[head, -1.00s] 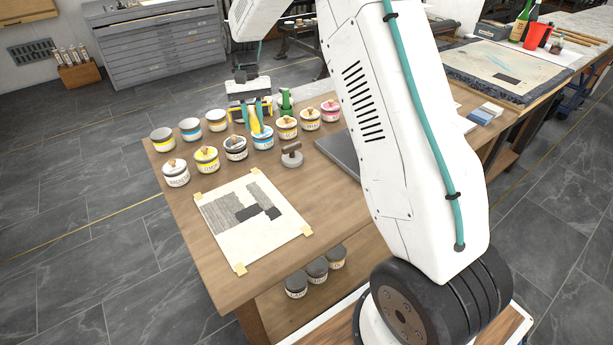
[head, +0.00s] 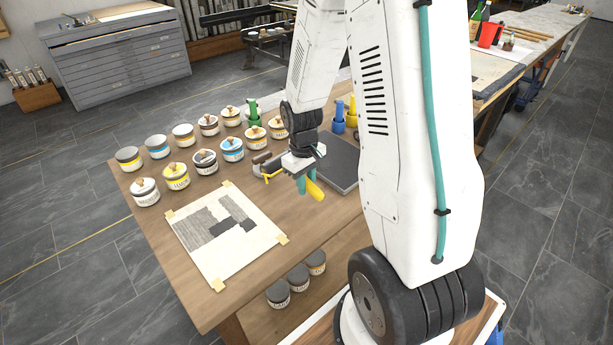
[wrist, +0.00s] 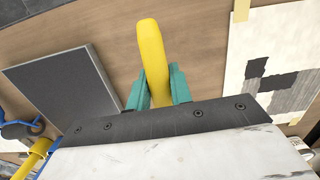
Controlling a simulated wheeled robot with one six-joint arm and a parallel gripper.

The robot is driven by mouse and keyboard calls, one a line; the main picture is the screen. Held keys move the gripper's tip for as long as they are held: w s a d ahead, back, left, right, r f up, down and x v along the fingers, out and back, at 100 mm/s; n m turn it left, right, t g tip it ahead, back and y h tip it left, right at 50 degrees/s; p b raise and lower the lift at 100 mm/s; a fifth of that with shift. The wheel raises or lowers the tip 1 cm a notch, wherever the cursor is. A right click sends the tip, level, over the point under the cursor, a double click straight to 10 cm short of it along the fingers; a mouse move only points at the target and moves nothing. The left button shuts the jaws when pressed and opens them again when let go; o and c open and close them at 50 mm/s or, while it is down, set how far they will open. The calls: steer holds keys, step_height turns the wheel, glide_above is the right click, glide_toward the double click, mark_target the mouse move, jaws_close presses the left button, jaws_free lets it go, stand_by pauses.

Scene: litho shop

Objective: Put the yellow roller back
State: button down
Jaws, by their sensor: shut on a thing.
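The yellow roller's handle (head: 316,190) is held between the teal fingers of my gripper (head: 308,184), above the wooden table near its right edge. Its thin yellow frame (head: 272,177) reaches left in the head view; its drum is hard to make out. In the wrist view the yellow handle (wrist: 152,50) sticks out between the fingers of my gripper (wrist: 158,88). Past the dark slab stand a blue upright piece (head: 338,118) and a yellow upright piece (head: 352,110), partly hidden by my arm. The wrist view shows a yellow piece (wrist: 36,154) beside a blue frame.
Several ink cans (head: 176,176) stand in rows at the table's back left. A green upright piece (head: 252,112) is behind them. A taped print (head: 222,232) lies in front. The dark slab (head: 338,165) lies right of my gripper. A wooden-handled tool (head: 262,158) stands close by.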

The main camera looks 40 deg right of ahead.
mark_target(307, 206)
steer(key=shift+f, duration=2.9)
steer(key=shift+f, duration=0.1)
steer(key=c, duration=1.2)
jaws_free()
steer(key=shift+o, duration=0.2)
steer(key=r, duration=0.7)
steer(key=shift+w+r, duration=0.35)
steer(key=shift+r, duration=0.05)
